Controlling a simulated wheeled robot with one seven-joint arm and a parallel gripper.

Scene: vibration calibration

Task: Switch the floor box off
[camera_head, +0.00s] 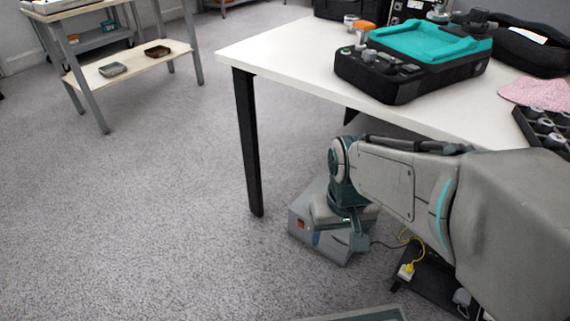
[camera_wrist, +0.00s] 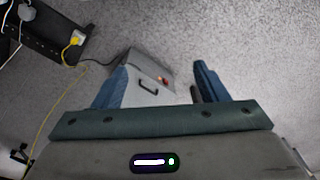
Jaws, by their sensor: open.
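The floor box (camera_head: 306,220) is a grey metal box on the carpet under the white table, near its black leg. In the head view my arm covers the box's upper right part. Whether a finger touches the box I cannot tell.
The white table (camera_head: 290,50) overhangs the area and carries a black and teal device (camera_head: 415,55). Its black leg (camera_head: 247,140) stands left of the box. A black power strip (camera_head: 432,280) with a yellow plug lies right. Carpet (camera_head: 150,210) at left is clear.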

